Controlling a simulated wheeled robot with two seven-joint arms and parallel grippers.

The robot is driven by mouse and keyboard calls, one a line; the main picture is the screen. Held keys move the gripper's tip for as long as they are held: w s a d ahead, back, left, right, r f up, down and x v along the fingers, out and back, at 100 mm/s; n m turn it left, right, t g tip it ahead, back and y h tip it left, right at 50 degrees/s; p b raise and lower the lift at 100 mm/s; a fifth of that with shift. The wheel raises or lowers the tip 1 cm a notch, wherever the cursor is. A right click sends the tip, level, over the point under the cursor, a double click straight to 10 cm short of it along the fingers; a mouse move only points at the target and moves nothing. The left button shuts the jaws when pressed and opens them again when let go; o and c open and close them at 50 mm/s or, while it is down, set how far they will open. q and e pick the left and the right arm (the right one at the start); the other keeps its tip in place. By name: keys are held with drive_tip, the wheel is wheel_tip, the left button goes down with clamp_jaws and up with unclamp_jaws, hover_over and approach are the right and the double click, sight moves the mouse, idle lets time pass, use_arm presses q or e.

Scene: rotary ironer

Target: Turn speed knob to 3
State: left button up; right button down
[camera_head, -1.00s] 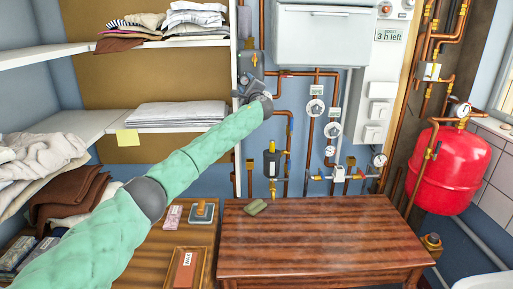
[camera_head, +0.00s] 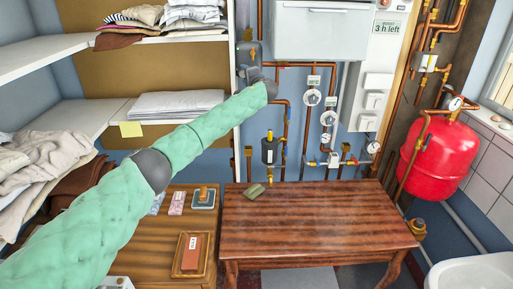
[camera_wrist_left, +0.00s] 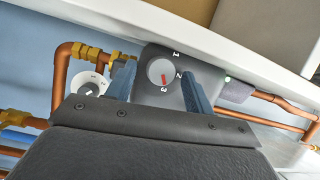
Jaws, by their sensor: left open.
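The speed knob (camera_wrist_left: 160,72) is a round pale dial on a dark grey pump housing, marked 1, 2 and 3. Its red pointer points down in the left wrist view, towards the 3. My left gripper (camera_wrist_left: 160,84) is open, with one blue-grey finger on each side of the knob; I cannot tell whether they touch it. In the head view the grey pump housing (camera_head: 248,54) with an orange arrow hangs on the wall, and my left gripper (camera_head: 248,73) is at its lower part. The knob itself is hidden there. My right gripper is not in view.
Copper pipes (camera_head: 284,125) and round gauges run right of the pump. A white shelf edge (camera_head: 234,110) is close on the left. A wooden table (camera_head: 320,225) stands below, and a red tank (camera_head: 436,160) is at the right.

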use_arm(q)
drive_tip(key=s+d+n+b, duration=0.2)
drive_tip(key=s+d, duration=0.1)
drive_tip(key=s, duration=0.4)
drive_tip(key=s+f+g+h, duration=0.1)
drive_tip(key=s+f, duration=0.2)
drive_tip(key=f, duration=0.5)
drive_tip(key=s+f+g+h+b, duration=0.1)
drive_tip(key=s+f, duration=0.3)
drive_tip(key=f, duration=0.5)
drive_tip(key=s+f+g+h, duration=0.1)
drive_tip(key=s+f, duration=0.3)
drive_tip(key=f, duration=0.5)
drive_tip(key=shift+d+f+n+g, duration=0.3)
drive_tip(key=shift+d+g, duration=0.1)
drive_tip(key=shift+g, duration=0.2)
